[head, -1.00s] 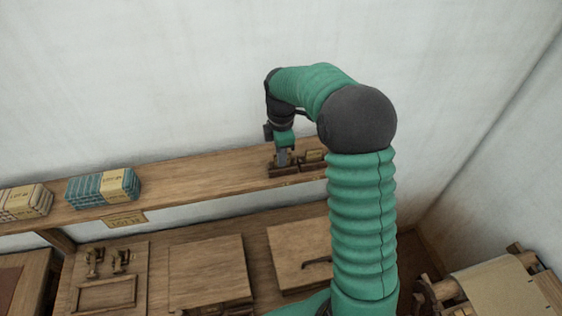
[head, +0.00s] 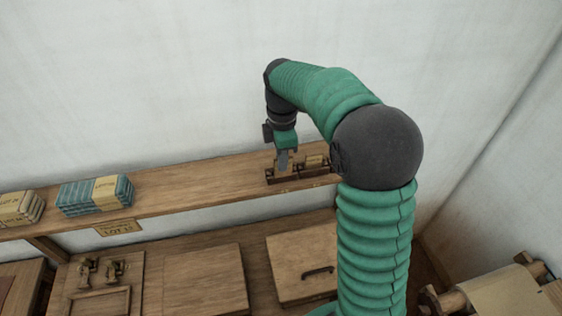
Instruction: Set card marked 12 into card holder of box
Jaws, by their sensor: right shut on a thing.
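My right gripper (head: 284,163) points down over a small dark wooden rack (head: 296,178) on the shelf. It is shut on a small card, which is mostly hidden by the fingers; no number can be read on it. Another tan card (head: 313,161) stands in the rack to the right of the gripper. On the bench below, a flat wooden box lid with a dark handle (head: 318,272) shows partly behind my right arm. No card holder can be made out clearly. My left gripper is not in view.
The long shelf (head: 200,188) carries blue banded bundles (head: 95,195) and paler bundles (head: 20,208) at the left. A lot label (head: 117,228) hangs on its front edge. Panels with brass fittings (head: 100,270) lie on the bench. A roller (head: 500,288) stands at the lower right.

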